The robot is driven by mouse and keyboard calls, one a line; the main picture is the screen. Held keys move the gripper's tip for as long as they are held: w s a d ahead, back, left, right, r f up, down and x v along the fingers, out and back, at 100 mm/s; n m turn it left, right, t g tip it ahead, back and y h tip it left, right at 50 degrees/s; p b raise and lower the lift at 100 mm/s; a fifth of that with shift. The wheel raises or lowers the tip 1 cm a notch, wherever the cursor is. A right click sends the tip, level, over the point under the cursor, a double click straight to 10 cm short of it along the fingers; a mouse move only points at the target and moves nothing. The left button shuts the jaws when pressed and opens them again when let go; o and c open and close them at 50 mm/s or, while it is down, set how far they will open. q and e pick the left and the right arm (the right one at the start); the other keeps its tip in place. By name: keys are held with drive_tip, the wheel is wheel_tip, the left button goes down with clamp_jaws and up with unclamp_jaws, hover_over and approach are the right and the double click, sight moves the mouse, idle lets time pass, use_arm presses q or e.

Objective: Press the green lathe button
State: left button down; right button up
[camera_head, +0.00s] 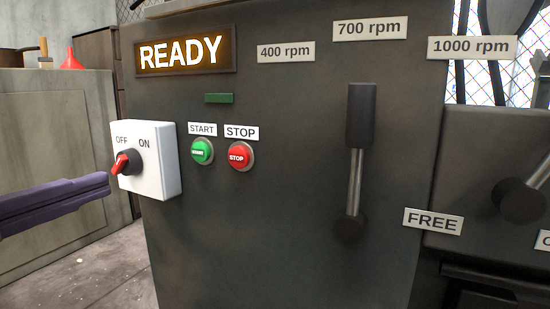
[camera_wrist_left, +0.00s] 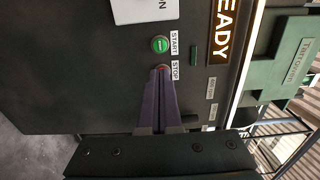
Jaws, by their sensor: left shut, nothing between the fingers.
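The green START button (camera_head: 202,152) is on the dark machine front (camera_head: 270,230), left of the red STOP button (camera_head: 240,156). My left gripper (camera_head: 107,183) comes in from the left, shut and empty. Its purple fingertips are left of the white switch box (camera_head: 168,165), apart from the green button. In the left wrist view, the green button (camera_wrist_left: 160,44) shows just beyond the shut fingertips (camera_wrist_left: 160,72), which partly cover the red button (camera_wrist_left: 163,67). My right gripper is in neither view.
The switch box carries a red-tipped knob (camera_head: 122,164) between the labels and my gripper. An orange READY sign (camera_head: 182,54) is lit above. A lever (camera_head: 357,140) stands to the right, below rpm labels. A red funnel (camera_head: 71,61) sits on a cabinet at left.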

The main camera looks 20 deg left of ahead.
use_arm(q)
drive_tip(key=p, duration=0.1)
approach(197, 152)
drive_tip(key=w, duration=0.3)
drive_tip(key=w+b, duration=0.1)
drive_tip(key=w, duration=0.1)
drive_tip(key=shift+w+d, duration=0.15)
drive_tip(key=shift+d, duration=0.15)
drive_tip(key=shift+w+d, duration=0.1)
drive_tip(key=shift+w, duration=0.65)
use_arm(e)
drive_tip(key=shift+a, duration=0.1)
